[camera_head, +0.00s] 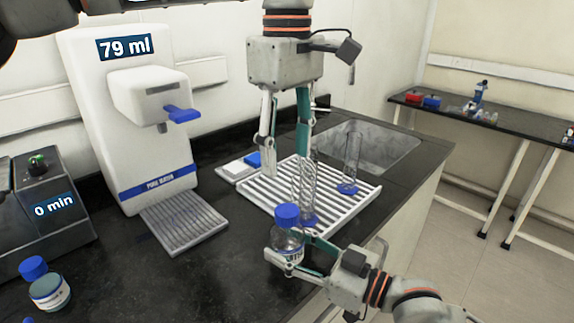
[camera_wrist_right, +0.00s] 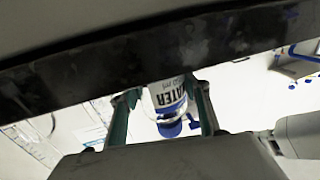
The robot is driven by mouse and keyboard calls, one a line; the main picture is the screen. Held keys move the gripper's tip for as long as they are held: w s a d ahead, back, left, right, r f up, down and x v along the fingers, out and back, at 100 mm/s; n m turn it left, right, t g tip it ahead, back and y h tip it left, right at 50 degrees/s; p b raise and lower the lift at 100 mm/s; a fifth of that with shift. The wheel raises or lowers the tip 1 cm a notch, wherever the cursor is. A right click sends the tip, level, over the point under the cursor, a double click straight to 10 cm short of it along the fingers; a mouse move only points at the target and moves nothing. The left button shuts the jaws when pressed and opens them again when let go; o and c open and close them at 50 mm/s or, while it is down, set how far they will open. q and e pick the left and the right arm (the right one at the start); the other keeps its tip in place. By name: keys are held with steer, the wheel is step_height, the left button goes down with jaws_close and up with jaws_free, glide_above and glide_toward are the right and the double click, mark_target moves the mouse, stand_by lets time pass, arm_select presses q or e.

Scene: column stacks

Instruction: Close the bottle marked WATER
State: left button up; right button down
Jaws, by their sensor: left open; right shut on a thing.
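The WATER bottle (camera_head: 288,243) is a small clear bottle with a blue cap (camera_head: 287,215) sitting on its top. My right gripper (camera_head: 291,256) is shut around its body near the front edge of the counter. In the right wrist view the label on the bottle (camera_wrist_right: 167,92) reads WATER, between the two fingers, and the blue cap (camera_wrist_right: 172,128) shows. How tightly the cap sits cannot be told. My left gripper (camera_head: 285,160) is open and empty, pointing down over the drying rack, apart from the cap.
A white rack (camera_head: 258,200) holds glass cylinders (camera_head: 352,160). A water dispenser (camera_head: 130,120) reading 79 ml stands left, with a drip tray (camera_head: 184,222). Another blue-capped bottle (camera_head: 47,285) stands front left beside a device (camera_head: 40,215) reading 0 min. A sink (camera_head: 370,145) lies behind.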

steer(key=c, duration=1)
jaws_free()
steer(key=v, duration=1.2)
